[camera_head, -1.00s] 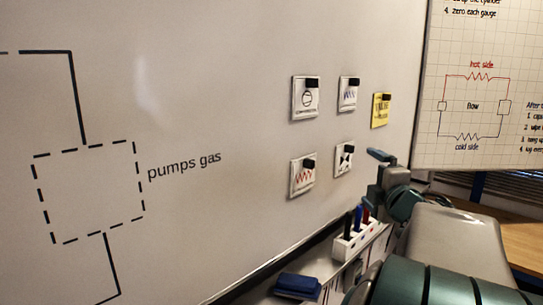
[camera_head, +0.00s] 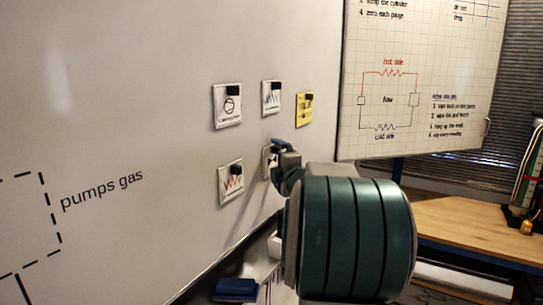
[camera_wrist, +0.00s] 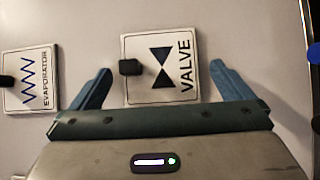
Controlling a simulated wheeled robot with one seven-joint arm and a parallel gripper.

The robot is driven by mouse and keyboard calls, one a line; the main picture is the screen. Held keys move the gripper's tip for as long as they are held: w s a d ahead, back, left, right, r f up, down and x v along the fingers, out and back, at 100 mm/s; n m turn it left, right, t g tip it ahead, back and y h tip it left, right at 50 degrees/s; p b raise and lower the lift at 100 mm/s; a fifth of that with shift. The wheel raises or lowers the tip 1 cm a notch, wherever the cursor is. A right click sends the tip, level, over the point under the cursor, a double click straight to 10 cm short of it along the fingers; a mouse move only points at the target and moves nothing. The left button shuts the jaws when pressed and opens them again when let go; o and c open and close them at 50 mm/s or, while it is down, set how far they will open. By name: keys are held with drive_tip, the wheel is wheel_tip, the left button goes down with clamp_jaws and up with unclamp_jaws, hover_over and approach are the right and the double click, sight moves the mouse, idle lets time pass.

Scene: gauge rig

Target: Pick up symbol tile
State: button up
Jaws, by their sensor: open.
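Several white symbol tiles with black clips are on the whiteboard. In the wrist view the valve tile (camera_wrist: 174,84) lies between the two blue fingers of my gripper (camera_wrist: 160,82), with a gap at each side. The gripper is open. In the head view my gripper (camera_head: 279,150) is at the board and mostly covers the valve tile (camera_head: 267,163). The evaporator tile (camera_wrist: 31,80) is left of my fingers in the wrist view. In the head view a compressor-like tile (camera_head: 227,107), a zigzag tile (camera_head: 271,97) and a red zigzag tile (camera_head: 231,183) hang around it.
A dark blue eraser (camera_head: 236,289) lies on the tray below. A dashed box (camera_head: 45,225) labelled "pumps gas" is at lower left. A wooden bench (camera_head: 470,235) stands at right.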

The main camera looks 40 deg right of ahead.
drive_tip(key=shift+w, duration=0.1)
drive_tip(key=c, duration=0.9)
drive_tip(key=shift+o, duration=0.2)
drive_tip(key=shift+r, duration=0.2)
drive_tip(key=r, duration=0.4)
drive_tip(key=s+r, duration=0.1)
drive_tip(key=r, duration=0.1)
drive_tip(key=shift+d+r, duration=0.3)
drive_tip(key=shift+r, duration=0.1)
drive_tip(key=s+d+b, duration=0.1)
drive_tip(key=s+d, duration=0.4)
drive_tip(key=s, duration=0.7)
drive_tip(key=s+d+b, duration=0.1)
drive_tip(key=s+d, duration=0.3)
drive_tip(key=s, duration=0.8)
drive_tip(key=shift+d+b, duration=0.35)
drive_tip(key=shift+d, duration=0.05)
drive_tip(key=shift+f, duration=0.1)
